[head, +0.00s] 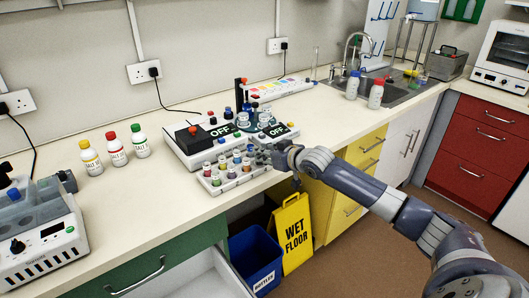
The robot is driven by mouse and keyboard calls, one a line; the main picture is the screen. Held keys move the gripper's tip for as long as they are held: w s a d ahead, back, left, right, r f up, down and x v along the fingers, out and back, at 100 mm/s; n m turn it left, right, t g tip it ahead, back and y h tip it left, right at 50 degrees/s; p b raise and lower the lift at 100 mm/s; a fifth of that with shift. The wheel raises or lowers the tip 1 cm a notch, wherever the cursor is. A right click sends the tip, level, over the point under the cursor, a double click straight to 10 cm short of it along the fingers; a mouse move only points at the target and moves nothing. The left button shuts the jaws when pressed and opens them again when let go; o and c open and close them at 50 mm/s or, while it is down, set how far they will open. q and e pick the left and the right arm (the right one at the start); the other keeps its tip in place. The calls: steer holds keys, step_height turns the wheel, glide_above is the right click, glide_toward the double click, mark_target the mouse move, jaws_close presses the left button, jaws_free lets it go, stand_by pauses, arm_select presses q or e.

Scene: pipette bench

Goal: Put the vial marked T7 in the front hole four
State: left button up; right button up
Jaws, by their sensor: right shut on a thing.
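A white rack (231,184) with several small coloured-cap vials (223,170) stands near the front edge of the bench. The labels and hole numbers are too small to read, so I cannot tell which vial is T7. My right gripper (280,157) is at the rack's right end, close to the bench edge. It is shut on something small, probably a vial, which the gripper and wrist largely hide. My left gripper is not in view.
Two devices reading OFF (221,132) stand right behind the rack. Capped bottles (116,149) stand to the left, beyond clear bench. A yellow WET FLOOR sign (294,235), a blue bin (256,262) and an open drawer (205,283) are below the bench edge.

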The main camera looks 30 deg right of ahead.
steer(key=shift+f, duration=0.2)
steer(key=o, duration=0.7)
steer(key=shift+o, duration=0.2)
steer(key=shift+r, duration=0.35)
steer(key=shift+s, duration=0.45)
steer(key=b+v, duration=0.1)
steer(key=v, duration=1)
